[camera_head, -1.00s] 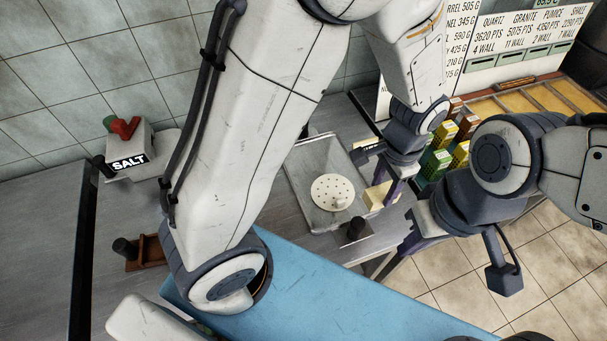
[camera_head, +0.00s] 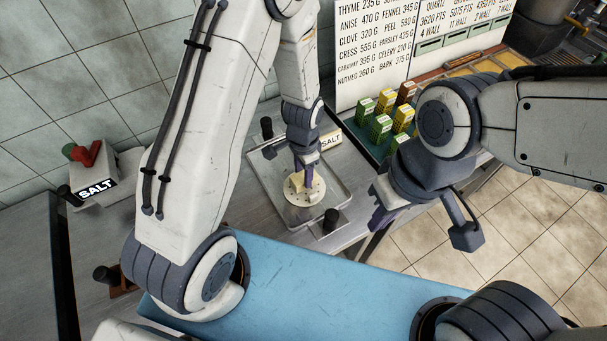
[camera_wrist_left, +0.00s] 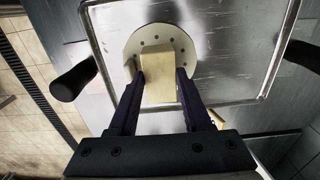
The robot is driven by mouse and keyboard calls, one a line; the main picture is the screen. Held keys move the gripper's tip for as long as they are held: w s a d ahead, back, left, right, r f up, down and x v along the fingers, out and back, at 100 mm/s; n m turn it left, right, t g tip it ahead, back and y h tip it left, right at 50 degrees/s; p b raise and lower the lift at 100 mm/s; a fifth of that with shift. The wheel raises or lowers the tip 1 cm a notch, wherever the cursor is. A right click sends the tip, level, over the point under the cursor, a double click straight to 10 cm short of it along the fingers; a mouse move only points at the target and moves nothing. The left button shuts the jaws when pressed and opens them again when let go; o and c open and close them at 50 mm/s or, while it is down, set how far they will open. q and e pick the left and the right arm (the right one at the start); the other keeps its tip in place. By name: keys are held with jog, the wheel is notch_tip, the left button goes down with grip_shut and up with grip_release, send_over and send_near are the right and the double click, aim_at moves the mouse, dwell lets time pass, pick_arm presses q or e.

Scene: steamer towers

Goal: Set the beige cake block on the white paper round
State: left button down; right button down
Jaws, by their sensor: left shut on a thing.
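The beige cake block (camera_head: 297,183) is between the fingers of my left gripper (camera_head: 306,172), which is shut on it. In the left wrist view the block (camera_wrist_left: 157,60) lies between the two dark fingers (camera_wrist_left: 160,82). It is over the white paper round (camera_head: 303,199), a disc with small holes that also shows behind the block in the left wrist view (camera_wrist_left: 137,43). I cannot tell whether the block touches the round. The round lies in a shallow metal tray (camera_head: 337,190). My right gripper (camera_head: 378,208) is right of the tray, seen from the side, its opening unclear.
The tray has dark handles, one near (camera_head: 331,219) and one far (camera_head: 266,128). A SALT label (camera_head: 331,140) stands behind the tray. Several green, yellow and brown boxes (camera_head: 383,120) stand to the right. A salt dispenser (camera_head: 95,175) is at left, and a blue surface (camera_head: 290,285) in front.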

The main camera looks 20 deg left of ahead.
pick_arm(q)
jog(key=shift+f, duration=0.95)
jog(key=shift+f, duration=0.1)
jog(key=c, duration=0.6)
grip_release()
